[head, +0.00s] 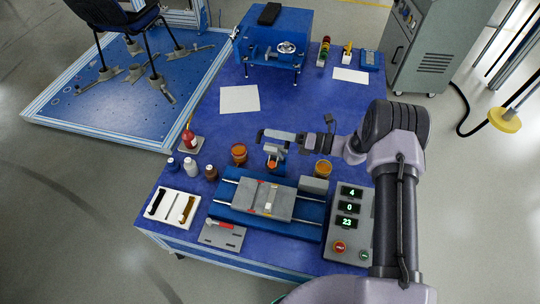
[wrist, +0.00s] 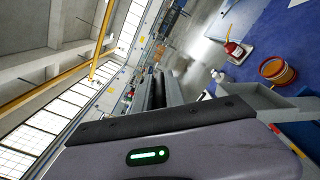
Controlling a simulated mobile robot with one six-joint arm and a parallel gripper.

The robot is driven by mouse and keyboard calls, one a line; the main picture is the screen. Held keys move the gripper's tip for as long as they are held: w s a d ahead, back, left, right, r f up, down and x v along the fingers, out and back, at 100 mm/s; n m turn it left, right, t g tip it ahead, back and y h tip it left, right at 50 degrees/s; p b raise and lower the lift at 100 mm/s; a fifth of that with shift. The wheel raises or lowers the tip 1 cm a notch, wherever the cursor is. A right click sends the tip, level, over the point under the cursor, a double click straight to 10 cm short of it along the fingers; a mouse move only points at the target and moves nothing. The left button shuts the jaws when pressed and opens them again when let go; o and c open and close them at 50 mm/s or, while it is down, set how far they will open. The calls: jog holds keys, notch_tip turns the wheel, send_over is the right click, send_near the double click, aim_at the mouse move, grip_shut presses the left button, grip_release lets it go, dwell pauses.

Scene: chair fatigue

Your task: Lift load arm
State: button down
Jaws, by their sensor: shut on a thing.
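My gripper (head: 276,139) reaches in from the right in the head view, low over the front half of the blue table. It is shut on a grey part at the back of the grey test fixture (head: 250,202); I take this part to be the load arm (head: 275,151). Its outline is partly hidden by my gripper, and I cannot tell whether it is raised. The fixture has a flat grey plate with red and yellow marks on a blue base. In the wrist view my gripper's housing fills the bottom, and the grip itself is not clear.
Orange-brown jars (head: 239,154) and (head: 323,169) stand either side of my gripper. A red bottle (head: 189,137), small bottles (head: 191,167), a white tray (head: 172,207) and a control box with displays (head: 349,225) surround the fixture. The table's middle (head: 290,95) is mostly clear.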

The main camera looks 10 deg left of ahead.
jog(key=shift+w+d+r+b, duration=0.15)
jog(key=shift+w+b, duration=0.15)
jog(key=shift+w, duration=0.45)
jog(key=shift+w+a+r+b, duration=0.1)
jog(key=shift+w+r+b, duration=0.2)
jog(key=shift+w, duration=0.4)
jog(key=shift+w+d+r+b, duration=0.1)
jog(key=shift+w+b, duration=0.25)
jog(key=shift+w, duration=0.4)
jog(key=c, duration=1.4)
grip_release()
jog(key=shift+f, duration=0.1)
jog(key=shift+d, duration=0.1)
